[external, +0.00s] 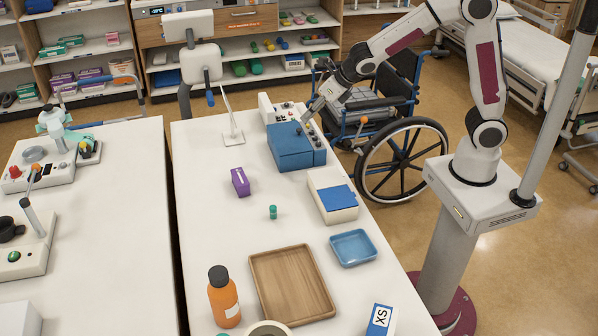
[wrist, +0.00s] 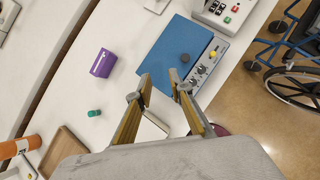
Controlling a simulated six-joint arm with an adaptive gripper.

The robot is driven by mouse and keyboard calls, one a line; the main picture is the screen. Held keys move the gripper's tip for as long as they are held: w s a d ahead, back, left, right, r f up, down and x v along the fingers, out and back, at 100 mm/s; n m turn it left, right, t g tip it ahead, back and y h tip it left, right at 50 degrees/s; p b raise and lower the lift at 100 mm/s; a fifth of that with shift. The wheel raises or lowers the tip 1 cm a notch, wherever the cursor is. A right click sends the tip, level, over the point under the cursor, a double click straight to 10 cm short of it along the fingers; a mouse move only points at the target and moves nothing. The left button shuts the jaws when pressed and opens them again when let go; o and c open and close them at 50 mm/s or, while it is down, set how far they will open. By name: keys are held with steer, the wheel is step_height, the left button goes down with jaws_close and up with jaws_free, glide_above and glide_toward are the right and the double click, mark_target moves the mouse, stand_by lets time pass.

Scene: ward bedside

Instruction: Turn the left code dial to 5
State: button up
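A blue box (external: 290,150) stands on the white table, with a grey control panel on its right side carrying several small knobs and a yellow one. I cannot tell which knob is the left code dial or read any numbers. My gripper (wrist: 160,78) is open and empty, its fingertips above the box's near edge by the panel. In the external view, my gripper (external: 309,117) is over the box's back right corner.
A white box with buttons (external: 283,111) stands behind the blue box. A purple box (external: 240,181), green cylinder (external: 273,212), white box with blue top (external: 333,195), blue tray (external: 353,260), wooden tray (external: 258,272) and orange bottle (external: 223,300) share the table. A wheelchair (external: 395,150) stands right.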

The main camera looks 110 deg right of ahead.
steer(key=w+a+r+n+t+y, duration=0.2)
steer(key=w+a+r+n+t, duration=0.1)
steer(key=w+r+n, duration=0.2)
steer(key=w+a+r+n+t+y, duration=0.2)
steer(key=w+r+n+t, duration=0.1)
steer(key=w+r+n, duration=0.2)
steer(key=shift+w+a+r+t+y, duration=0.35)
steer(key=shift+w+r, duration=0.2)
steer(key=shift+w, duration=0.85)
steer(key=shift+a, duration=0.1)
